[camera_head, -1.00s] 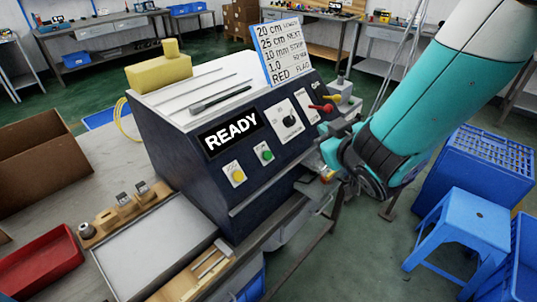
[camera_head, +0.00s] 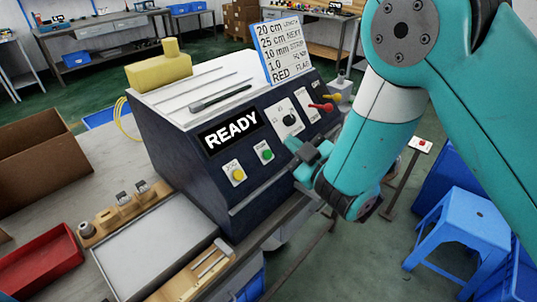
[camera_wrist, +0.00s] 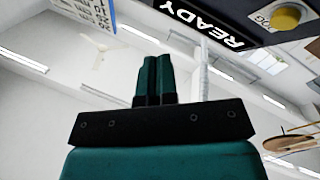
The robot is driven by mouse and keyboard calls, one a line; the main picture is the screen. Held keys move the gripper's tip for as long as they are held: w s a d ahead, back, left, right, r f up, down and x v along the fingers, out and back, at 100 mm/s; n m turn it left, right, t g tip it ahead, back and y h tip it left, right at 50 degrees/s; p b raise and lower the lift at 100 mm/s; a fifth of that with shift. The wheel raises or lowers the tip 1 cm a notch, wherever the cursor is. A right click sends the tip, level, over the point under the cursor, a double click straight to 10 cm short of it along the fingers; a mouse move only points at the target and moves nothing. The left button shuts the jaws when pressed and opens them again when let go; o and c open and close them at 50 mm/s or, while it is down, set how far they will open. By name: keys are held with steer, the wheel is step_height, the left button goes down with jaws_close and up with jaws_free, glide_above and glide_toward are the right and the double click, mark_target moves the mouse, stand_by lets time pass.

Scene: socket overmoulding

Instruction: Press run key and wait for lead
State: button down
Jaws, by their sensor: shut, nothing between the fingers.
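The dark blue machine (camera_head: 172,150) stands on the bench, and its display (camera_head: 230,132) reads READY. Below the display, a green button (camera_head: 266,155) sits on a white plate, to the right of a yellow button (camera_head: 238,174). My gripper (camera_head: 294,146) is in front of the machine's panel, a little right of the green button and apart from it. In the wrist view my gripper's two fingers (camera_wrist: 154,75) are together with nothing between them. That view also shows the yellow button (camera_wrist: 286,17) and the READY display (camera_wrist: 200,22); the green button is not clear there.
A rotary knob (camera_head: 289,120) and red levers (camera_head: 322,107) are on the panel near my gripper. A handwritten card (camera_head: 284,50) stands on the machine. A wooden rack (camera_head: 120,212), grey tray (camera_head: 160,250) and red bin (camera_head: 40,262) lie front left. A blue stool (camera_head: 462,225) stands right.

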mark_target(267, 154)
steer(key=w+a+f+p, duration=0.1)
steer(key=w+a+f, duration=0.2)
steer(key=f, duration=0.1)
steer(key=shift+a+f, duration=0.2)
steer(key=shift+a, duration=0.15)
steer(key=shift+p, duration=0.3)
stand_by(1.6)
steer(key=shift+w+a+f, duration=0.2)
steer(key=shift+a+f, duration=0.05)
steer(key=shift+f, duration=0.05)
